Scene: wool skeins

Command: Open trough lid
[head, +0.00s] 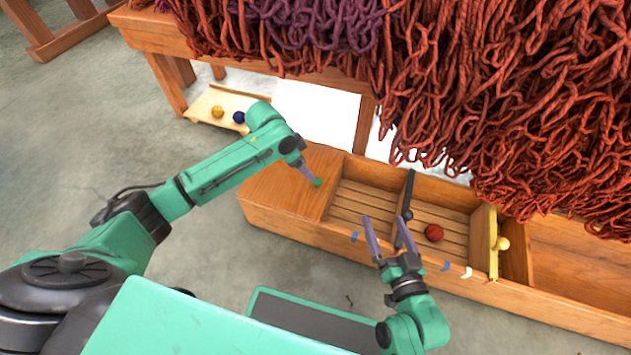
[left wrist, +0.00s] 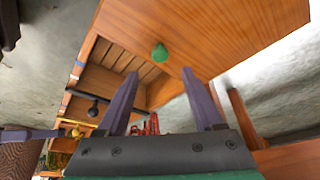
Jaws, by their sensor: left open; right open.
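The wooden trough (head: 330,236) runs across the right half of the head view. A flat wooden lid (head: 270,186) covers its left end and carries a green knob (head: 317,182). My left gripper (head: 309,176) is open with its fingertips close to the knob. In the left wrist view the green knob (left wrist: 160,52) shows between and beyond the spread fingers, against the lid (left wrist: 220,30); I cannot tell whether they touch. My right gripper (head: 388,221) is open and empty over the trough's front wall.
The trough's open compartments have a black divider with a black knob (head: 407,214), a red ball (head: 434,232) and a yellow divider with a yellow knob (head: 502,243). Red wool (head: 500,90) hangs low over the back. A small tray (head: 202,108) with balls lies behind.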

